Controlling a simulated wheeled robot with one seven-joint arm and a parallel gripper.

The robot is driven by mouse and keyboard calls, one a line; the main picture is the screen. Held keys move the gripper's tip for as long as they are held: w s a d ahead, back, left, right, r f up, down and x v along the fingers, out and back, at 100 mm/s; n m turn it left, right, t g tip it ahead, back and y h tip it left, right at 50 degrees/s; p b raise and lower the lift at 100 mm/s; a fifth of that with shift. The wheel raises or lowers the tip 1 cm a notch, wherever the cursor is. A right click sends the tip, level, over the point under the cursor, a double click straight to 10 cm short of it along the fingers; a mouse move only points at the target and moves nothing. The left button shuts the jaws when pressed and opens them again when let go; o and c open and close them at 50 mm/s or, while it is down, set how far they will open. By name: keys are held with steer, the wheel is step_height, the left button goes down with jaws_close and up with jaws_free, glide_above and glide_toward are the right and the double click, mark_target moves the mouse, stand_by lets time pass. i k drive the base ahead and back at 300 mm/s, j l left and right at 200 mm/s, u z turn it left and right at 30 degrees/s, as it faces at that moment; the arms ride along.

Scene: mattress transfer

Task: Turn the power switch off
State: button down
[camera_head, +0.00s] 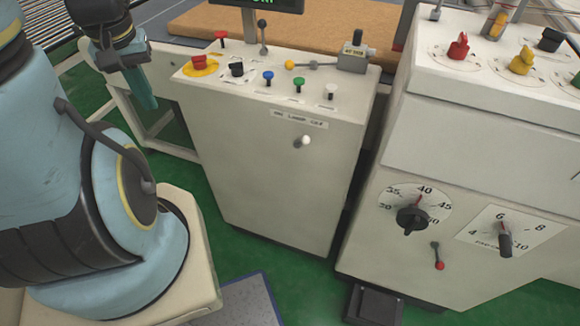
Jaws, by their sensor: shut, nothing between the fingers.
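My gripper (147,104) hangs at the upper left, fingers together and pointing down, with nothing seen between them. It is left of the left cabinet (265,190) and apart from its controls. I cannot read which control is the power switch. A black knob (236,69) sits on a small pale plate on the cabinet top, beside a red mushroom button (199,63) on a yellow disc. A small white-tipped toggle (304,141) is on the cabinet's front face, under a printed label.
Blue (268,77), green (299,83) and white (331,91) buttons line the cabinet top, with levers behind. A right cabinet (470,160) carries dials and knobs. A brown mattress (340,25) lies behind. Green floor (255,252) shows in front.

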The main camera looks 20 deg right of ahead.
mark_target(198, 62)
steer(key=i+j, duration=0.7)
steer(key=i, duration=0.2)
